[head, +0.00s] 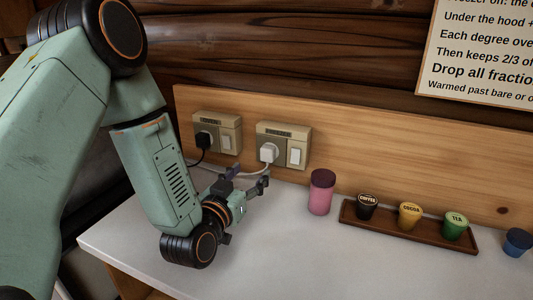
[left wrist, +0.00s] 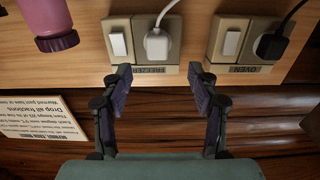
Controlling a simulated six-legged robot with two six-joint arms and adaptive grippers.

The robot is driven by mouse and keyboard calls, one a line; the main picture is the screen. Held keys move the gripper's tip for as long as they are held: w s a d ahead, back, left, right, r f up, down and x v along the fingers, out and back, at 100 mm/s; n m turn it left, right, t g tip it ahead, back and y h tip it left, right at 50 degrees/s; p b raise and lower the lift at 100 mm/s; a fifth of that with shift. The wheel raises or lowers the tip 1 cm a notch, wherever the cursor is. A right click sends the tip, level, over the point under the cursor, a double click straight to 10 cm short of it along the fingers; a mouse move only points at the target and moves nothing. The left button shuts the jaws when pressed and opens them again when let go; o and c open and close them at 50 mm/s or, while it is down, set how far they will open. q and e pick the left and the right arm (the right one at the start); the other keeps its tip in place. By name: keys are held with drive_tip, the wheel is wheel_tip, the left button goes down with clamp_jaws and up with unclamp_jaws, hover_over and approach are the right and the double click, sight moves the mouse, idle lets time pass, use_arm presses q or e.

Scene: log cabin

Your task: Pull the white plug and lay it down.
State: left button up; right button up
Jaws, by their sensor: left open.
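The white plug (head: 268,152) sits in the right-hand wall outlet, and its white cord hangs down towards the counter. In the left wrist view, which is upside down, the plug (left wrist: 157,46) is in the outlet labelled FREEZER (left wrist: 153,70). My left gripper (head: 247,180) is open and empty, in front of and below the plug in the head view. In the left wrist view its two fingers (left wrist: 160,76) are spread apart, with the plug beyond the gap between them; they do not appear to touch it. My right gripper is not in view.
A black plug (head: 204,141) is in the left outlet, labelled OVEN. A pink jar (head: 321,192) stands on the white counter (head: 300,250). A brown tray (head: 395,233) holds coffee, cocoa and tea cups; a blue cup (head: 517,242) is at right. The front counter is clear.

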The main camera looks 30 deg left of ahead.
sight(265, 156)
use_arm(q)
drive_tip(key=w+b, duration=0.1)
drive_tip(key=w, duration=0.6)
drive_tip(key=shift+w+b, duration=0.25)
drive_tip(key=shift+b, duration=0.1)
drive_tip(key=shift+w+d+r, duration=0.1)
drive_tip(key=shift+w, duration=0.4)
drive_tip(key=shift+w+a, duration=0.2)
drive_tip(key=shift+d, duration=0.15)
drive_tip(key=shift+a, duration=0.2)
drive_tip(key=shift+d, duration=0.1)
drive_tip(key=shift+c, duration=0.5)
